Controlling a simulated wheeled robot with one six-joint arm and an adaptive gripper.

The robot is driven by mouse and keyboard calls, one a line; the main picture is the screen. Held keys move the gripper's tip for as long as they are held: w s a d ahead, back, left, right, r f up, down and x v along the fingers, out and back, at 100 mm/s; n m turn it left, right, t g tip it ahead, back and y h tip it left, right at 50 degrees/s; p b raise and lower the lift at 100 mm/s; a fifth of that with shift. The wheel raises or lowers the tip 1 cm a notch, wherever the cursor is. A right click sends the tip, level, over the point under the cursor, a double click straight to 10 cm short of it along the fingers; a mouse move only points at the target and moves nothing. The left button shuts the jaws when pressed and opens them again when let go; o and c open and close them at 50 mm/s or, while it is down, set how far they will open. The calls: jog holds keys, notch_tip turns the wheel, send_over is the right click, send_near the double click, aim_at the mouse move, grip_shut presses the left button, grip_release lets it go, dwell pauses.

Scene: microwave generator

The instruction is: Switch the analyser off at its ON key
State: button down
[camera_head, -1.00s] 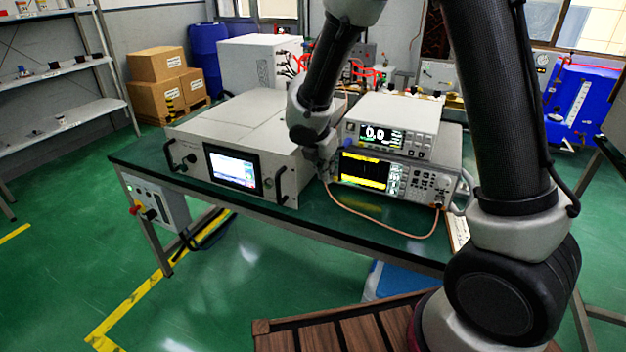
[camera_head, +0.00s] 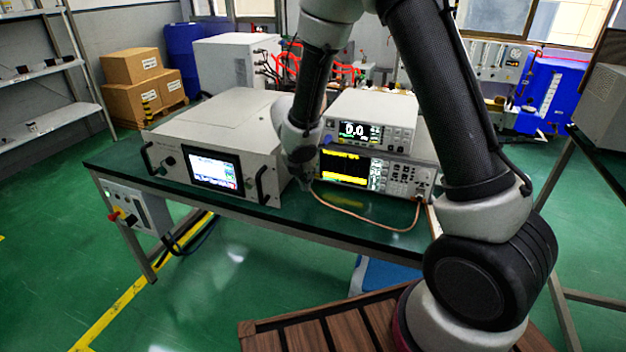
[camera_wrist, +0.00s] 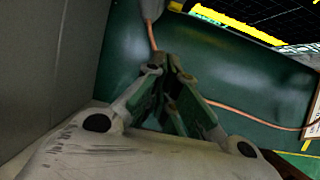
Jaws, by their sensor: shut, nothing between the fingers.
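The analyser (camera_head: 345,168) is the lower instrument of a stack on the green-topped table, with a yellow trace on its dark screen. Its screen's lower part also shows at the top right of the wrist view (camera_wrist: 245,25). I cannot make out its ON key in either view. My gripper (camera_wrist: 172,78) is shut and empty, above the green table top. In the head view my gripper (camera_head: 303,182) is small and dark, just left of the analyser's lower left corner. Contact with the analyser cannot be told.
A large generator (camera_head: 215,168) with a lit screen and handles stands close left of my gripper. A smaller meter (camera_head: 362,132) reading 0.0 sits on the analyser. A copper-coloured cable (camera_head: 365,222) loops over the table top (camera_head: 270,222) in front of the analyser.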

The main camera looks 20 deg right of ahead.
aim_at(317, 176)
jog(key=x, duration=0.3)
jog(key=shift+d+f, duration=0.1)
jog(key=shift+f, duration=0.15)
jog(key=shift+w+d, duration=0.65)
jog(key=shift+w, duration=0.4)
jog(key=shift+w+d, duration=0.45)
jog(key=shift+w, duration=0.2)
